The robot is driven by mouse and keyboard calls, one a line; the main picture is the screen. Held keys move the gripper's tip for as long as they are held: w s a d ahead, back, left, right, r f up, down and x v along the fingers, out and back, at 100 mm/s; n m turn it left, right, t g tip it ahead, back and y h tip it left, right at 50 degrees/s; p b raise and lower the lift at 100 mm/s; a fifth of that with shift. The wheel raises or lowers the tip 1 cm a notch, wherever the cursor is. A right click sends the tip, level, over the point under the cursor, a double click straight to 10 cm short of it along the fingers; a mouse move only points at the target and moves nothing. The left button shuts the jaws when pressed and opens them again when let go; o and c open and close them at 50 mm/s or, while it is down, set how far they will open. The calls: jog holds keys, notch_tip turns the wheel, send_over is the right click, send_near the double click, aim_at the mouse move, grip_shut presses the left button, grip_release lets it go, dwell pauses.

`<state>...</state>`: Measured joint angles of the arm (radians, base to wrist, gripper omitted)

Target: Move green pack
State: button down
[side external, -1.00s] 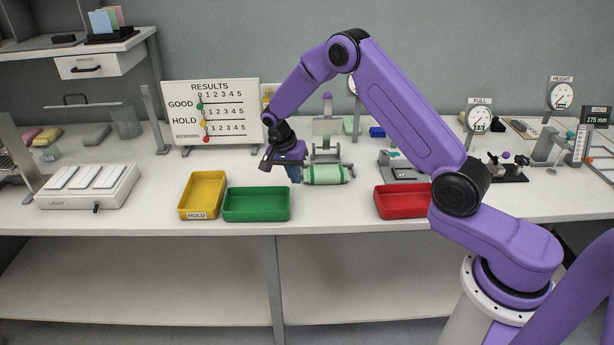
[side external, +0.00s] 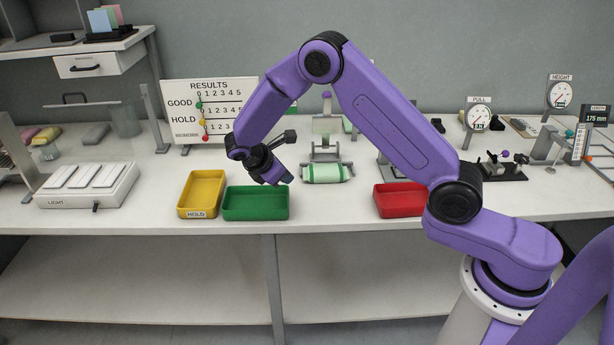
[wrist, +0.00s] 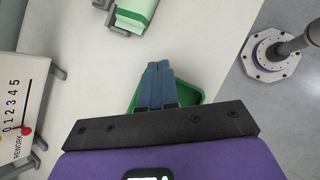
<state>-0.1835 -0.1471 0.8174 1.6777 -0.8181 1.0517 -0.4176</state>
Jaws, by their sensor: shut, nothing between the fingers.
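The green pack (side external: 323,173), pale green with darker green ends, lies on the small grey stand (side external: 324,156) behind and right of the green tray (side external: 256,215). Part of the pack (wrist: 137,11) also shows at the top of the wrist view. My gripper (side external: 287,180) is above the green tray's right end, left of the pack and apart from it. In the wrist view its two blue fingers (wrist: 156,72) are together and empty, with the green tray (wrist: 192,97) behind them.
A yellow HOLD tray (side external: 202,194) stands left of the green tray. A red tray (side external: 401,199) is to the right. The RESULTS board (side external: 210,110) stands behind. White table (side external: 330,212) is clear between the green and red trays.

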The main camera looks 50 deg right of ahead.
aim_at(315, 173)
jog(key=d+f+n, duration=0.1)
jog(key=d+f, duration=0.1)
jog(key=d+f+n, duration=0.1)
jog(key=f+n, duration=0.1)
jog(key=d+f+n, duration=0.1)
jog(key=d, duration=0.1)
jog(key=shift+w+d+f+t+h, duration=0.3)
jog(key=shift+w+f+h, duration=0.1)
jog(key=d, duration=0.3)
jog(key=shift+w+d+f, duration=0.15)
jog(key=shift+w+f, duration=0.05)
jog(key=shift+w, duration=0.05)
jog(key=shift+d, duration=0.6)
jog(key=shift+w+d, duration=0.1)
jog(key=shift+w+d, duration=0.1)
jog(key=shift+d, duration=0.95)
